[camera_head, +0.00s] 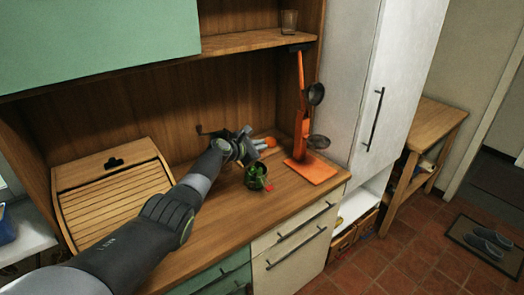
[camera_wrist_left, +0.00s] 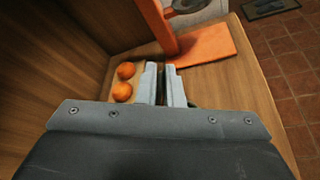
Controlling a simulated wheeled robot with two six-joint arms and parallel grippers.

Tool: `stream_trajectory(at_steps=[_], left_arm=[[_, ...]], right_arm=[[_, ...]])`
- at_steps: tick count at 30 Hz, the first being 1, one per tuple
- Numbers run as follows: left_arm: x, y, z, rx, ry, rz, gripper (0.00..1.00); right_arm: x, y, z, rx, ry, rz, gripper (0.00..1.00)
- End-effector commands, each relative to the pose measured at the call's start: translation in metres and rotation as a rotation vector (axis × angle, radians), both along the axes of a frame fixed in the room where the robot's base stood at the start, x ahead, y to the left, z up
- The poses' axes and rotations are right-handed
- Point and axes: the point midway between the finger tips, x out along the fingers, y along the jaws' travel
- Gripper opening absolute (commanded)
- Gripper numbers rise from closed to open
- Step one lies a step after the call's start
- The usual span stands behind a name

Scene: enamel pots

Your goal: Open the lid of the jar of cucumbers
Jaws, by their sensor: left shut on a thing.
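The jar of cucumbers (camera_head: 256,177) stands on the wooden counter in the head view, with green contents showing at its top and a small red bit at its lower right. My left gripper (camera_head: 262,143) is just above and behind the jar, its grey fingers pointing right. In the left wrist view the fingers (camera_wrist_left: 166,86) are close together on a thin dark piece, apparently the jar's lid; most of it is hidden by the fingers and gripper body. My right gripper is not in view.
Two orange round fruits (camera_wrist_left: 124,82) lie beside the fingers in the left wrist view. An orange utensil stand (camera_head: 309,168) with hanging ladles is to the right. A wooden bread box (camera_head: 112,198) is at left. A shelf with a glass (camera_head: 289,22) is above. The counter's front is clear.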

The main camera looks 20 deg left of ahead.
Motion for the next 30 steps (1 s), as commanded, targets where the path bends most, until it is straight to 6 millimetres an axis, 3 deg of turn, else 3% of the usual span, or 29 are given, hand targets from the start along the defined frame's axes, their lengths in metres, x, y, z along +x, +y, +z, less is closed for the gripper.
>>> stream_trajectory(at_steps=[2, 30], left_arm=[[-0.0031, -0.0017, -0.0089, -0.008, 0.020, -0.004, 0.00], [-0.0004, -0.0011, -0.0005, -0.001, 0.000, -0.002, 0.00]], right_arm=[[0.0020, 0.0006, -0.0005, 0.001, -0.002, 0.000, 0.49], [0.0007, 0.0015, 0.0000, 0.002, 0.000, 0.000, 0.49]])
